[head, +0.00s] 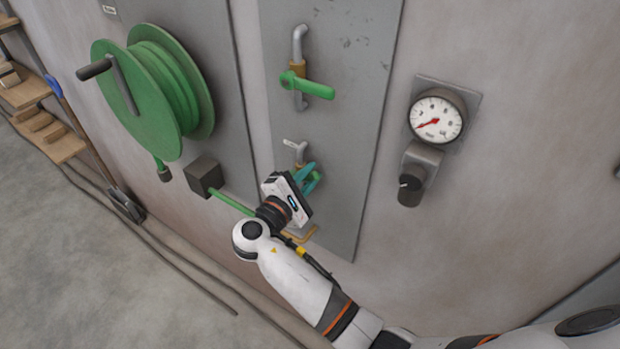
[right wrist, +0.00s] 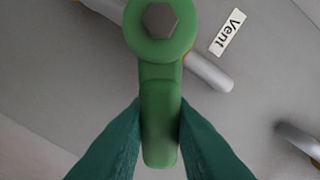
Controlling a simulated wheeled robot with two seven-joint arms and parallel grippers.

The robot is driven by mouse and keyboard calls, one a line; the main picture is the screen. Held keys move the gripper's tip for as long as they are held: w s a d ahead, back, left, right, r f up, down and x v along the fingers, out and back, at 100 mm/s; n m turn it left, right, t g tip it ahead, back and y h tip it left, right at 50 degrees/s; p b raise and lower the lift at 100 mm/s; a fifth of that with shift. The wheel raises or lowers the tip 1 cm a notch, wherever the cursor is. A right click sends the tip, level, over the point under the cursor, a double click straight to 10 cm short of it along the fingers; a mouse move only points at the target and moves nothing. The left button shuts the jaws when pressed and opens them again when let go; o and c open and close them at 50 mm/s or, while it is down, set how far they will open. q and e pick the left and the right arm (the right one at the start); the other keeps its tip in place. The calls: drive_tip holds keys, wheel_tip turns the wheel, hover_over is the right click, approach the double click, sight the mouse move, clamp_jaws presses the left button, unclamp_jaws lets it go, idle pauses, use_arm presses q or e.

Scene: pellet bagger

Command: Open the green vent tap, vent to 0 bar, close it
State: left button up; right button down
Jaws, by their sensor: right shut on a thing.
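The green vent tap (right wrist: 161,118) fills the middle of the right wrist view, with a hex bolt at its hub and a "Vent" label beside it. Its lever lies at an angle to the grey pipe (right wrist: 209,72). My right gripper (head: 307,178), with teal fingers, is shut on this lever, one finger on each side. In the head view the gripper hides most of the vent tap. The round pressure gauge (head: 436,119) has its red needle pointing to the lower left, towards the low end; its figures are too small to read surely. My left gripper is not in view.
Another green tap (head: 312,87) sits higher on the grey panel (head: 345,60), its lever across its pipe. A green hose reel (head: 135,100) is at the left, above a dark box (head: 204,175). A black knob (head: 410,188) is below the gauge.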

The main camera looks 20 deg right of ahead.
drive_tip(key=shift+w+r+n, duration=0.1)
drive_tip(key=shift+r+n, duration=0.1)
drive_tip(key=shift+n, duration=0.1)
drive_tip(key=c, duration=1.3)
unclamp_jaws()
drive_tip(key=shift+w, duration=0.1)
drive_tip(key=shift+f, duration=0.1)
